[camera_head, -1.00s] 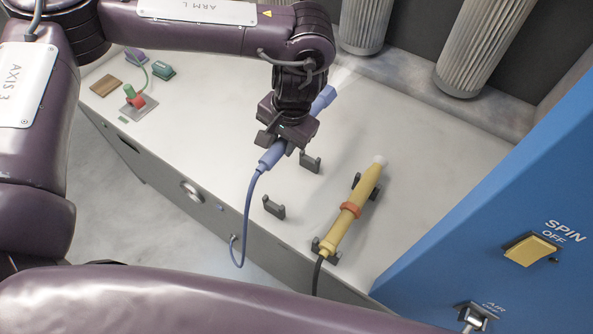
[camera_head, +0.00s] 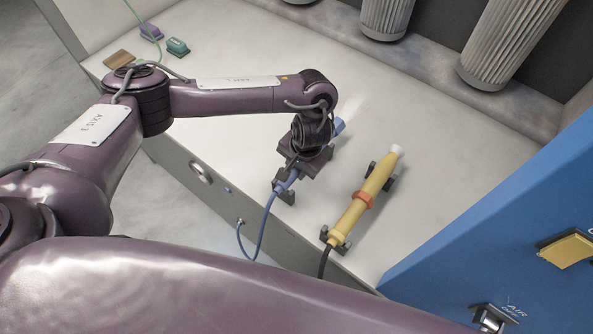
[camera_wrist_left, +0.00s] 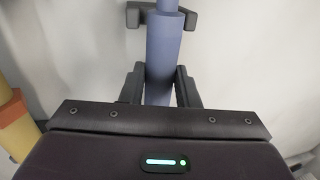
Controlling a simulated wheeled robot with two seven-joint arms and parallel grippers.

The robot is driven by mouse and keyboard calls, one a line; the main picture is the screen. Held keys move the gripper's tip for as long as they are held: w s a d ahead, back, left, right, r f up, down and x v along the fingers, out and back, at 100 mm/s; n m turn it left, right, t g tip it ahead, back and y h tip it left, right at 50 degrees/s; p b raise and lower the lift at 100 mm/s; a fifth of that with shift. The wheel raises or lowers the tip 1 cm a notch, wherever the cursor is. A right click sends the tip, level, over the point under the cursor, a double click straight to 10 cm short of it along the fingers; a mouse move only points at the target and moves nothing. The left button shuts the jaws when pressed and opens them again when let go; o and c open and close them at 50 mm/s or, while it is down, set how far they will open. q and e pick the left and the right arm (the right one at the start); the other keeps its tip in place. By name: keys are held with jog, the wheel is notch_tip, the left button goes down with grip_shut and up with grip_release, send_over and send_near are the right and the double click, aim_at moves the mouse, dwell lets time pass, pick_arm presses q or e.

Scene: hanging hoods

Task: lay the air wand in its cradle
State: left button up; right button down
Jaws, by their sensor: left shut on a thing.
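The air wand is a blue tube (camera_head: 338,126) with a blue hose from its near end and a pale haze at its far tip. My left gripper (camera_wrist_left: 160,78) is shut on the wand; in the head view its body hides the wand's middle. The near dark bracket of the cradle (camera_head: 286,197) shows under the wand's hose end. In the left wrist view the wand (camera_wrist_left: 163,45) passes between the prongs of a dark bracket (camera_wrist_left: 133,16). I cannot tell whether the wand touches the brackets. My right gripper is not in view.
A yellow wand (camera_head: 350,216) with an orange ring lies in a neighbouring cradle to the right. A blue panel (camera_head: 500,210) with a yellow switch (camera_head: 568,250) stands at the right. Pleated filters (camera_head: 512,42) hang at the back.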

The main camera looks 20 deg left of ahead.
pick_arm(q)
jog(key=shift+f, duration=0.5)
jog(key=o, duration=0.8)
jog(key=shift+o, duration=1.4)
